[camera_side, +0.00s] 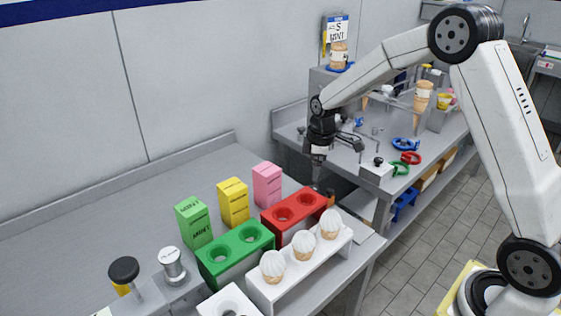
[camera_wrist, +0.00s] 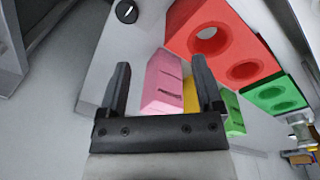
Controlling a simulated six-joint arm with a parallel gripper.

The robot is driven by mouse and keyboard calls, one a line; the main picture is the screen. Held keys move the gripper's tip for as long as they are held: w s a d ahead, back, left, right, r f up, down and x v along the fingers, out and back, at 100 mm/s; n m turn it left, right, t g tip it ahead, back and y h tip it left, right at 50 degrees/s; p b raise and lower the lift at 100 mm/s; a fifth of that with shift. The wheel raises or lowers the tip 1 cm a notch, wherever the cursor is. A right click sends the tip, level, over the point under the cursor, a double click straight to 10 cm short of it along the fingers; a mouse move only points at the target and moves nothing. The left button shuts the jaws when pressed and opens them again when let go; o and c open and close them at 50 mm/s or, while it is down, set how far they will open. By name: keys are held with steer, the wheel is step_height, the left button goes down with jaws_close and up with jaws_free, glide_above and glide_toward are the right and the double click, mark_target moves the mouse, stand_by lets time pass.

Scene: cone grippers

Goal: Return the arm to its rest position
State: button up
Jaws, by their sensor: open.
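My gripper (camera_side: 318,180) points down over the back right part of the near metal table (camera_side: 130,215), just behind the red two-hole holder (camera_side: 294,212). In the wrist view, the two dark fingers of my gripper (camera_wrist: 160,85) are spread apart with nothing held between them. The pink box (camera_wrist: 163,80) shows beyond the gap between the fingers, and the red holder shows further off (camera_wrist: 222,42). In the side view, the pink box (camera_side: 267,184) stands upright to the left of my gripper, apart from it.
A yellow box (camera_side: 233,202), a green box (camera_side: 194,223) and a green two-hole holder (camera_side: 235,254) stand nearby. A white rack (camera_side: 300,272) holds three white-topped cones. A second counter (camera_side: 450,130) with cones and coloured rings lies behind. The table's left part is clear.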

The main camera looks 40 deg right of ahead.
steer(key=s+a+m, duration=0.4)
steer(key=s, duration=0.6)
steer(key=s+a+r+m+t, duration=0.1)
steer(key=s+a+m, duration=0.3)
steer(key=s, duration=0.6)
steer(key=shift+s+a+t, duration=0.15)
steer(key=shift+s+t, duration=0.15)
steer(key=shift+s, duration=0.05)
